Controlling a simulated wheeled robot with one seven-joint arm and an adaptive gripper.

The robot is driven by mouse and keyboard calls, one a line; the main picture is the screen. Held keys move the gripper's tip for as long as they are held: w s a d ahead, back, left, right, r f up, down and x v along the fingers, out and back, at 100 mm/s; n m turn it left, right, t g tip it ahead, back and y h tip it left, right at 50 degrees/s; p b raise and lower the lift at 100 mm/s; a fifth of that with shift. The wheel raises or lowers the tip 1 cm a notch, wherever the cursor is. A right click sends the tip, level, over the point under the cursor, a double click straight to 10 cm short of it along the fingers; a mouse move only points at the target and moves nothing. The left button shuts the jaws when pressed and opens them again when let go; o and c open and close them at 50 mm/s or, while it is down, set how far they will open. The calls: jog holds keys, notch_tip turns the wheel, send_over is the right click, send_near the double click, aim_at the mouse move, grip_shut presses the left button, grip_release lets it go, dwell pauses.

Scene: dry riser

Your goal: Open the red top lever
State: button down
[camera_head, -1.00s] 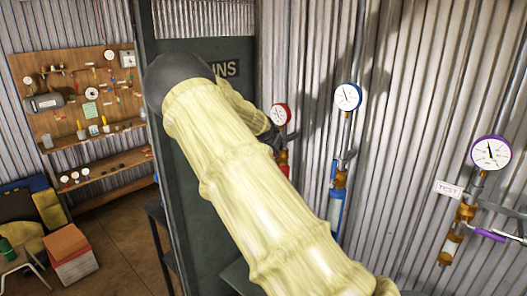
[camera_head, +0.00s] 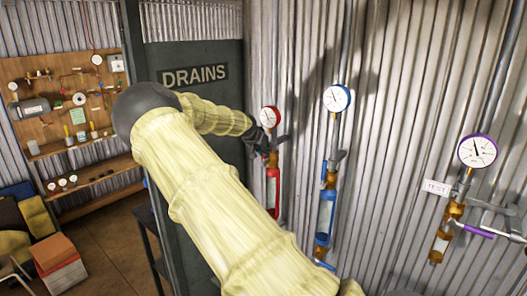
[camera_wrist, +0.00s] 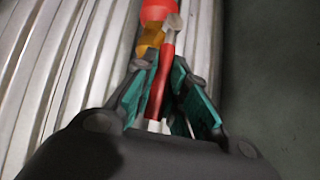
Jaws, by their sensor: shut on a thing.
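The red top lever (camera_wrist: 157,94) shows in the wrist view, its red handle running down between the teal-padded fingers of my gripper (camera_wrist: 163,82). The fingers are shut on it, one on each side. Its upper end meets a pale round pivot, beside a brass fitting (camera_wrist: 151,37) and a red part above. In the head view my dark gripper (camera_head: 264,145) is at the red riser, just below the red-rimmed gauge (camera_head: 270,118). The lever cannot be made out there. A red-ended clear cylinder (camera_head: 272,190) hangs below my gripper.
To the right on the corrugated wall are a blue-rimmed gauge (camera_head: 337,98) with its blue riser (camera_head: 325,212), and a purple-rimmed gauge (camera_head: 477,151) with a purple lever (camera_head: 474,231). A dark panel with a DRAINS sign (camera_head: 195,76) stands behind my arm.

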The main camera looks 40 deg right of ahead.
jog(key=c, duration=1.4)
grip_release()
jog(key=shift+f, duration=0.1)
jog(key=shift+c, duration=0.2)
jog(key=v, duration=1.2)
jog(key=shift+f, duration=0.15)
